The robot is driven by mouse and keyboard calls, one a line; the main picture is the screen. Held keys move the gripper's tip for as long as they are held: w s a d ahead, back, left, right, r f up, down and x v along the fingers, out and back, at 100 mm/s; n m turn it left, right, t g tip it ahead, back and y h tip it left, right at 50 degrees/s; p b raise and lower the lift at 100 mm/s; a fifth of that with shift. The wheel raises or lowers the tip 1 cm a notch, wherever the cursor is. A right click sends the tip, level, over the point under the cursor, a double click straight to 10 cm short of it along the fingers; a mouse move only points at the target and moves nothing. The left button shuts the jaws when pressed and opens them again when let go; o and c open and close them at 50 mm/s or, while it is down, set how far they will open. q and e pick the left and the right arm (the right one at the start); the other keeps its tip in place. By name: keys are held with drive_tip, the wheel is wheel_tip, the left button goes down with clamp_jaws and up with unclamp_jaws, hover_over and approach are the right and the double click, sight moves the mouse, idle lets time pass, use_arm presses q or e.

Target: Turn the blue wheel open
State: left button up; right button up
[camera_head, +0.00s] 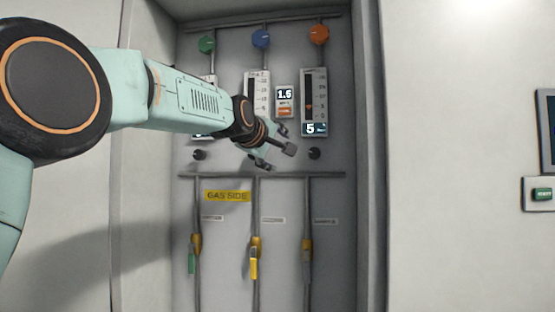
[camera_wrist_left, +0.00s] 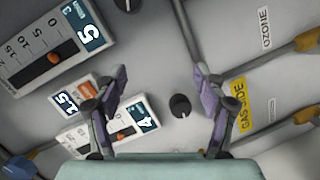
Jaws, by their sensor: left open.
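The blue wheel (camera_head: 261,38) is a round knob at the top of the recessed panel, between a green wheel (camera_head: 206,43) and an orange wheel (camera_head: 318,33). A blue shape (camera_wrist_left: 18,166), probably this wheel, shows at the lower left edge of the left wrist view. My left gripper (camera_head: 278,154) is in front of the panel, well below the blue wheel and apart from it. Its two fingers (camera_wrist_left: 160,76) are spread and empty in the left wrist view. A black knob (camera_wrist_left: 180,106) appears between them, behind. My right gripper is not in view.
Gauges, one at the right (camera_head: 314,95), sit under the wheels; my left arm partly hides them. Pipes with yellow-capped valves (camera_head: 254,262) run below the yellow GAS SIDE label (camera_head: 227,196). The recess side walls flank the panel. A green button box (camera_head: 541,194) is at far right.

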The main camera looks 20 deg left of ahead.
use_arm(q)
drive_tip(key=shift+w+f, duration=0.25)
drive_tip(key=shift+f, duration=0.65)
drive_tip(key=shift+s, duration=0.1)
drive_tip(key=shift+d, duration=0.15)
